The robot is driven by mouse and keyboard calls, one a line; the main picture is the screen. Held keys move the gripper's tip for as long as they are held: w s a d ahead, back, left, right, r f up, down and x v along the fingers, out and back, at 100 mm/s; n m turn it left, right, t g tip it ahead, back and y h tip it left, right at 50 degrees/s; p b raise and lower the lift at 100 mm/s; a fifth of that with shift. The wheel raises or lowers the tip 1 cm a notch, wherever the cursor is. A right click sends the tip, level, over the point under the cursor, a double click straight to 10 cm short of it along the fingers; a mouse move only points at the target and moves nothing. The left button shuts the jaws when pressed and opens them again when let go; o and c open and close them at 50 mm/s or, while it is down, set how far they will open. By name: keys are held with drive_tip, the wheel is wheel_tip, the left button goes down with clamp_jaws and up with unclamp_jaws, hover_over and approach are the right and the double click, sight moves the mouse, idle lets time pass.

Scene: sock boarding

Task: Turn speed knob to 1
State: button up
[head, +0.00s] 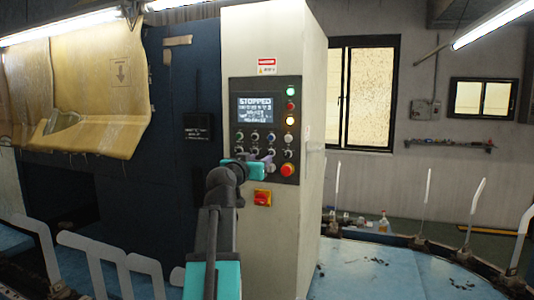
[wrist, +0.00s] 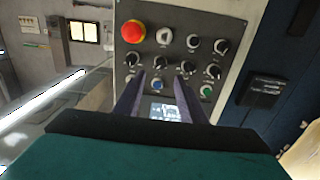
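The control panel (head: 265,128) is on the front of a pale cabinet, with several small knobs in rows below its screen. The labels are too small to read, so I cannot tell which knob is the speed knob. My gripper (head: 264,160) is in front of the panel's lower part and hides some of the bottom row. In the wrist view the panel appears upside down. My gripper (wrist: 158,80) is open there, its two fingers apart with nothing held. A dark knob (wrist: 161,61) shows just beyond the gap between the fingertips, and a blue button (wrist: 157,85) shows between the fingers.
A red emergency stop button (head: 288,169) is right of my gripper, close to it. A red and yellow switch (head: 262,198) is below the panel. The screen (head: 255,109) reads STOPPED. A blue table with upright white sock boards (head: 425,190) is at the right.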

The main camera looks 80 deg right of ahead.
drive_tip(key=s+d+p, duration=0.1)
drive_tip(key=d+p, duration=0.1)
drive_tip(key=d, duration=0.6)
drive_tip(key=shift+s+d+p, duration=0.2)
drive_tip(key=shift+s+p, duration=0.1)
drive_tip(key=shift+s, duration=0.05)
